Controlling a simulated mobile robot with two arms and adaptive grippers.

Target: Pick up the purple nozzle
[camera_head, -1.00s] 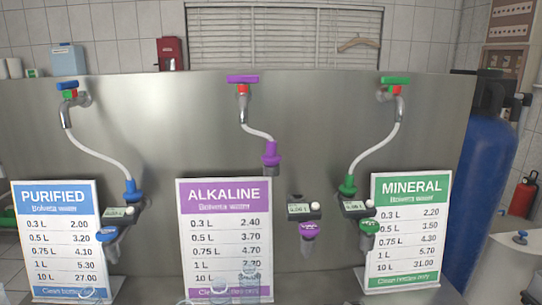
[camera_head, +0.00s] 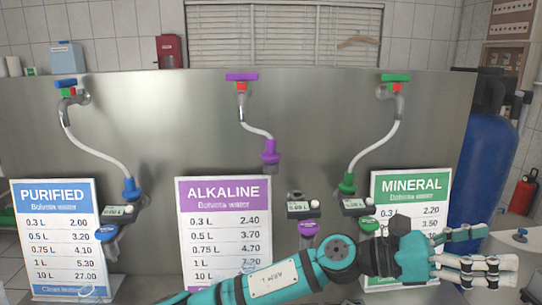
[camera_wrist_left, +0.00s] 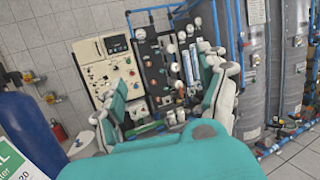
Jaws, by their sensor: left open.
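The purple nozzle (camera_head: 270,152) hangs from a white hose under the middle tap, above the right part of the alkaline price board. My left gripper (camera_head: 500,247) is open and empty at the lower right in the head view, in front of the mineral board and pointing right. It is well to the right of the purple nozzle and lower in the picture. In the left wrist view its spread fingers (camera_wrist_left: 165,105) frame a background rack, and the nozzle is not in that view. My right gripper is not in view.
A purple holder (camera_head: 309,228) with a small display stands between the alkaline board (camera_head: 224,222) and mineral board (camera_head: 405,190). A blue tank (camera_head: 485,150) stands at right.

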